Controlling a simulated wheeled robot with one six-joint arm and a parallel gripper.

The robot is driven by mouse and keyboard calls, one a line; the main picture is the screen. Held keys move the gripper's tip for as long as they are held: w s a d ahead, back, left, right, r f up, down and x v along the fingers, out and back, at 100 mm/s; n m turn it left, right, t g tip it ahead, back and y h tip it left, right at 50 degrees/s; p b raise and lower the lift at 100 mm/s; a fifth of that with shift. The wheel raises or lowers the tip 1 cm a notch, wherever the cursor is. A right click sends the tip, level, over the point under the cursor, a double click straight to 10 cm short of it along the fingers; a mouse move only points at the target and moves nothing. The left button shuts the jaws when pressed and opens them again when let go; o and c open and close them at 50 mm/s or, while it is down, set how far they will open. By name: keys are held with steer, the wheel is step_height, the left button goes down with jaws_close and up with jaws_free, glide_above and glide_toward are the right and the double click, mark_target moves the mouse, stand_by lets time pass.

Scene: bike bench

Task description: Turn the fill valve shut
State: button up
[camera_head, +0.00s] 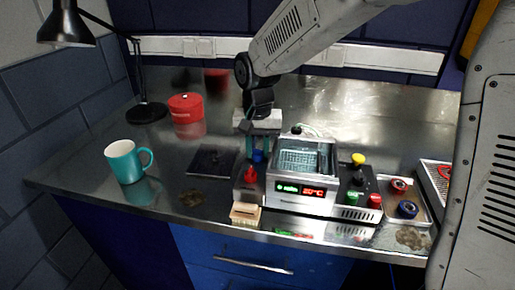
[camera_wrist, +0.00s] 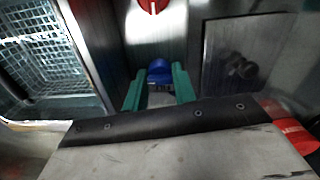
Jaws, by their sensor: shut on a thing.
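The ultrasonic-type bath unit (camera_head: 303,200) stands at the middle of the bench, with a wire basket (camera_head: 305,160) in its open tank and a lit front display. On the panel at its left are a blue valve knob (camera_head: 258,157) and, nearer the front, a red knob (camera_head: 250,174). My gripper (camera_head: 258,148) points down at the blue knob. In the wrist view its two teal fingers (camera_wrist: 158,82) are closed on either side of the blue knob (camera_wrist: 158,70). The red knob (camera_wrist: 153,5) is apart from them. The blue knob's lower part is hidden, and no label shows which valve is which.
A dark flat plate (camera_head: 212,162) lies left of the unit, a brush (camera_head: 245,214) in front. A teal mug (camera_head: 127,162), red can (camera_head: 187,110) and lamp (camera_head: 148,112) stand left. Control buttons (camera_head: 358,180) and a tray of parts (camera_head: 404,204) are right. Bench is clear between mug and plate.

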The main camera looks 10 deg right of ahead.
steer(key=shift+r, duration=0.1)
steer(key=o, duration=0.7)
steer(key=shift+r, duration=3.9)
